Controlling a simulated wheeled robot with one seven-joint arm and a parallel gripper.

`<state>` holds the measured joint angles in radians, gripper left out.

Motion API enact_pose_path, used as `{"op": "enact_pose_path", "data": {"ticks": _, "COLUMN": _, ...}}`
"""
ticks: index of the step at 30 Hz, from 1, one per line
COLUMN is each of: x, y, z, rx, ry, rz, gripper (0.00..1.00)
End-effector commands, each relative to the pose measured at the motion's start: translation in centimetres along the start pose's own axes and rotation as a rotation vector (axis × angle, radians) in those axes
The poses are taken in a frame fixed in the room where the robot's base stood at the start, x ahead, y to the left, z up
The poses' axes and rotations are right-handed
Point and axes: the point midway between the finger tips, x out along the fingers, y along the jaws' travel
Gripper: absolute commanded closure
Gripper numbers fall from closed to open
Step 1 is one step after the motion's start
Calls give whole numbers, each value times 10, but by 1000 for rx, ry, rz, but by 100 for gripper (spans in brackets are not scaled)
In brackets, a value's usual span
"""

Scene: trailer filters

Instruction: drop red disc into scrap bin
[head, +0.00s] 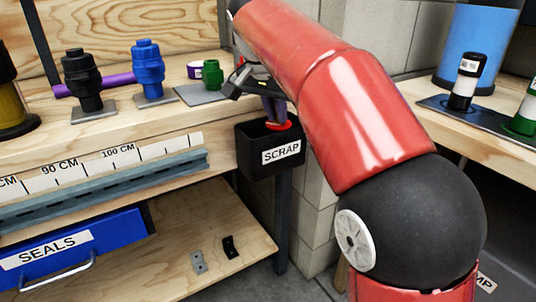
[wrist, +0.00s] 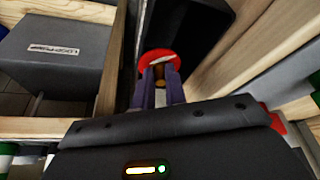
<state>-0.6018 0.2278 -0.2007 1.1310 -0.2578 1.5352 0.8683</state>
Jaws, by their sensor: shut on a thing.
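The red disc (head: 279,126) is held in my gripper (head: 276,112) at the mouth of the black scrap bin (head: 252,158), which carries a white SCRAP label. In the wrist view the red disc (wrist: 158,60) sits between the tips of my two purple fingers (wrist: 159,84). My gripper is shut on it. The scrap bin's dark inside (wrist: 205,22) shows beyond and to the right of the disc. The disc appears over the opening, near the rim; its exact height against the rim is hard to tell.
The bin hangs at the right end of a wooden bench (head: 200,120). On the bench stand a black fitting (head: 83,80), a blue fitting (head: 148,70) and a green one (head: 212,75). A right-hand bench holds a blue cylinder (head: 476,45) and a black-and-white canister (head: 465,82).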

Motion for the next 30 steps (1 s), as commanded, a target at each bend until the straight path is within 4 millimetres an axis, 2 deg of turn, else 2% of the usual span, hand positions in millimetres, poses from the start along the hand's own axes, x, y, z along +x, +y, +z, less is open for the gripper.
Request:
{"op": "enact_pose_path", "data": {"ticks": 5, "x": -1, "y": 0, "z": 0, "rx": 0, "ry": 0, "rz": 0, "gripper": 100}}
{"op": "enact_pose_path", "data": {"ticks": 6, "x": -1, "y": 0, "z": 0, "rx": 0, "ry": 0, "rz": 0, "gripper": 83}}
{"op": "enact_pose_path", "data": {"ticks": 11, "x": -1, "y": 0, "z": 0, "rx": 0, "ry": 0, "rz": 0, "gripper": 62}}
{"op": "enact_pose_path", "data": {"ticks": 20, "x": -3, "y": 0, "z": 0, "rx": 0, "ry": 0, "rz": 0, "gripper": 62}}
{"op": "enact_pose_path", "data": {"ticks": 23, "x": -13, "y": 0, "z": -1, "rx": 0, "ry": 0, "rz": -1, "gripper": 62}}
{"op": "enact_pose_path", "data": {"ticks": 30, "x": -56, "y": 0, "z": -2, "rx": 0, "ry": 1, "rz": -2, "gripper": 62}}
